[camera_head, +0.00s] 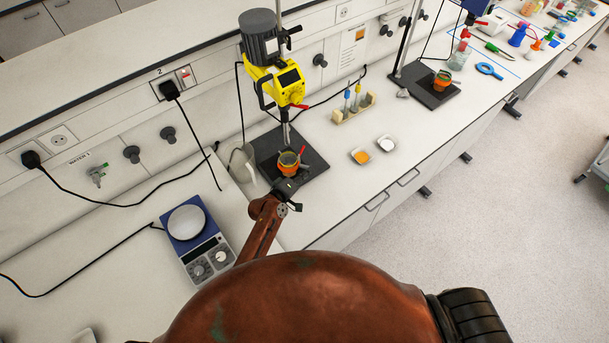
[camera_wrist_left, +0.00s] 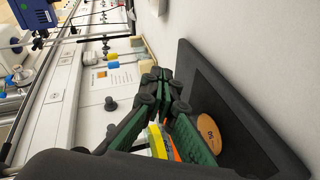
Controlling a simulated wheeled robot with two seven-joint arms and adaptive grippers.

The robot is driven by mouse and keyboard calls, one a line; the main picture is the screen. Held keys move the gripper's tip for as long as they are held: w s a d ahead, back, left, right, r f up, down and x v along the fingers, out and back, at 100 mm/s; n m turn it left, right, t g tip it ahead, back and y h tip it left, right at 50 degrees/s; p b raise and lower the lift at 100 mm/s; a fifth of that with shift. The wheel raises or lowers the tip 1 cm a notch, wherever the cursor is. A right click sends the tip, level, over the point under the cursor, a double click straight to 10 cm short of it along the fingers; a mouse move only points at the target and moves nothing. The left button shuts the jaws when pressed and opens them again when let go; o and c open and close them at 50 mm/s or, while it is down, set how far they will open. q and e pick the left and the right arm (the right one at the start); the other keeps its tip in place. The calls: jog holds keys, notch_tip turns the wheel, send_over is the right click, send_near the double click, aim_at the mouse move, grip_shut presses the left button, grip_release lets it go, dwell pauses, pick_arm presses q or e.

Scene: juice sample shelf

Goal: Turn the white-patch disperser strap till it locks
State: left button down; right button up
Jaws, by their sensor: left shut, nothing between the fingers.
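The yellow disperser (camera_head: 285,82) with its grey motor stands on a black base plate (camera_head: 318,166). An orange cup (camera_head: 287,169) with a greenish-yellow band sits on that plate under the shaft, and a red handle (camera_head: 301,153) sticks up beside it. I cannot make out a white patch on a strap. My left gripper (camera_head: 284,189) is just in front of the cup, at the plate's near edge. In the left wrist view its green fingers (camera_wrist_left: 160,82) are shut with nothing held; yellow and orange parts (camera_wrist_left: 158,142) show partly hidden behind them. My right gripper is not in view.
A balance (camera_head: 188,222) stands left of my arm. Two small dishes, one with orange powder (camera_head: 361,156) and one with white (camera_head: 387,144), lie right of the plate. A vial rack (camera_head: 353,107) is behind them. A second stand (camera_head: 432,87) with an orange cup is farther right.

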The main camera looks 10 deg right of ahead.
pick_arm(q)
jog(key=v, duration=1.2)
jog(key=shift+f, duration=0.1)
